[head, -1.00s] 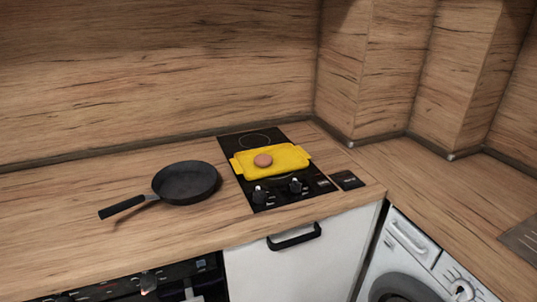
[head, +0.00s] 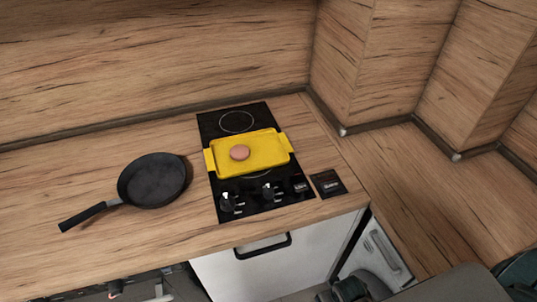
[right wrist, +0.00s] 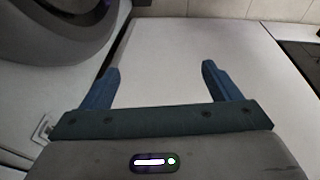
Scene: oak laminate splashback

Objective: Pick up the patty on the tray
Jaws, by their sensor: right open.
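The patty (head: 239,152) is a small round brown disc. It lies on the left half of the yellow tray (head: 262,160), which rests on the black cooktop. My right gripper (right wrist: 160,78) is open and empty in the right wrist view, in front of a white cabinet front. In the head view, a dark part of my right arm shows at the bottom right, below the counter edge and well away from the patty. My left gripper is in neither view.
A black frying pan (head: 153,180) sits on the wooden counter left of the cooktop (head: 233,122). Cooktop knobs (head: 229,203) stand in front of the tray. A small black square (head: 328,184) lies right of the cooktop. The counter to the right is clear. A cabinet handle (head: 263,246) juts out below.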

